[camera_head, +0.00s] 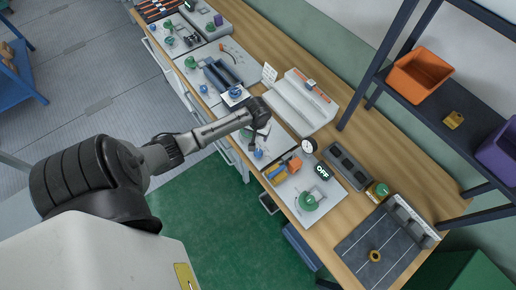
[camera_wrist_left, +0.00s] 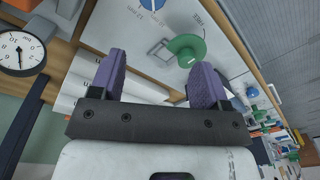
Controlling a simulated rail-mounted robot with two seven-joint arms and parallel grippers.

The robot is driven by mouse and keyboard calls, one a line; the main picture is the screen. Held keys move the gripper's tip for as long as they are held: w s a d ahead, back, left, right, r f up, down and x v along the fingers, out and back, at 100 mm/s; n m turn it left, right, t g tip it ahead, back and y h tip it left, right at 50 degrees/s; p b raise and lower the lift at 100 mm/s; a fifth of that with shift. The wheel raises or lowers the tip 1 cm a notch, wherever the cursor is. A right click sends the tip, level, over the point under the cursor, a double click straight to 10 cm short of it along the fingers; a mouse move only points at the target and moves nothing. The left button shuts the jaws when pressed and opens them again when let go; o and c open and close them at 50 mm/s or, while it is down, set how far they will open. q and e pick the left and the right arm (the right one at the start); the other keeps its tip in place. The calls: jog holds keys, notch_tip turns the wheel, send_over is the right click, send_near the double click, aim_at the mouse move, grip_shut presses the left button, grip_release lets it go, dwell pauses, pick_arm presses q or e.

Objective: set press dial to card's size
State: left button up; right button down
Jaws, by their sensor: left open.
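In the left wrist view a round green knob (camera_wrist_left: 187,48) with a raised grip sits on a white panel (camera_wrist_left: 225,62). Printed marks run beside it, and a blue knob (camera_wrist_left: 152,4) shows at the top edge. My left gripper (camera_wrist_left: 160,62) has two purple fingers spread apart, with nothing between them; the green knob lies beyond the fingertips. In the head view my left gripper (camera_head: 259,135) is over the white panel in the middle of the bench, partly hidden by my wrist. A small white card (camera_head: 269,74) stands at the bench's back; its text is too small to read.
A round gauge (camera_head: 308,146) stands right of my left gripper. A long white machine (camera_head: 300,103) is behind. A dark shelf (camera_head: 440,95) holds an orange bin (camera_head: 419,74).

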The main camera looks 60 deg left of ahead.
aim_at(258, 152)
pick_arm(q)
jog(key=f+n, duration=0.2)
jog(key=f, duration=0.3)
jog(key=f+n+b, duration=0.1)
jog(key=f+n, duration=0.1)
jog(key=f, duration=0.2)
jog(key=d+f+n+b, duration=0.1)
jog(key=f+n, duration=0.1)
jog(key=f, duration=0.3)
jog(key=shift+s+d+f+h, duration=0.1)
jog(key=shift+f+h, duration=0.25)
jog(key=shift+h, duration=0.05)
pick_arm(e)
jog(key=shift+d+f, duration=0.3)
jog(key=shift+f, duration=0.65)
pick_arm(q)
jog(key=c, duration=0.9)
pick_arm(e)
jog(key=shift+w, duration=0.1)
